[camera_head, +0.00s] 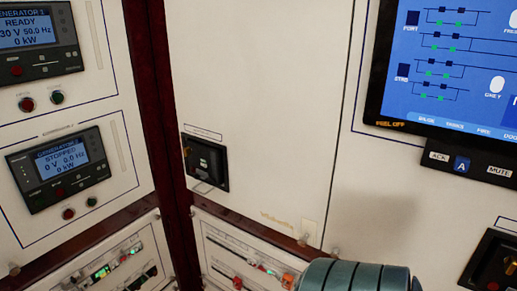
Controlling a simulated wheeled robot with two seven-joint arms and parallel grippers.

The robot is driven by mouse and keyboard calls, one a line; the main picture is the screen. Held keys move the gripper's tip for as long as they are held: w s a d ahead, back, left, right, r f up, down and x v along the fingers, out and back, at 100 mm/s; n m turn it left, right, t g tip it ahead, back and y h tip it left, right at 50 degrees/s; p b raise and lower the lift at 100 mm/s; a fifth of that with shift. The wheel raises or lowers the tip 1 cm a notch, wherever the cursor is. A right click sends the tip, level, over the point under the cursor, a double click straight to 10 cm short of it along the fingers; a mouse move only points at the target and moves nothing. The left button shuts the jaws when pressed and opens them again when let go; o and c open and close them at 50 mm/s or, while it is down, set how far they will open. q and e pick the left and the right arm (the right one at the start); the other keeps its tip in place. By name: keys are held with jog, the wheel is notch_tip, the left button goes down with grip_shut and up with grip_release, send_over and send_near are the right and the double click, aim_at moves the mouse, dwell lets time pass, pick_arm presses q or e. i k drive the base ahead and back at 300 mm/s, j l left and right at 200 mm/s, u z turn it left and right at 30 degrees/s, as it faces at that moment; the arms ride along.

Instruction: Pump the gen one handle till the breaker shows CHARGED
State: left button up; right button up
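The generator 1 panel (38,42) at the upper left has a lit display reading READY, 50.0 Hz and 0 kW. A lower left panel (122,262) shows green lights and small switches, cut off by the bottom edge. A lower middle panel (240,262) has red levers, a small green light and an orange part. I cannot tell which of these is the gen one breaker or its pump handle, and no CHARGED flag is readable. Neither gripper's fingers show. A ribbed grey-teal part of my arm stands at bottom centre, covering part of the lower middle panel.
The second generator panel (60,168) reads STOPPED. A black switch unit (206,162) sits on the white middle cabinet. A blue screen (455,65) with ACK and MUTE buttons is at the upper right. Another black unit (492,262) is at the lower right. Dark red posts separate the cabinets.

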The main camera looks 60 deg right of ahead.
aim_at(202, 173)
jog(key=l+z, duration=0.15)
jog(key=z, duration=1.6)
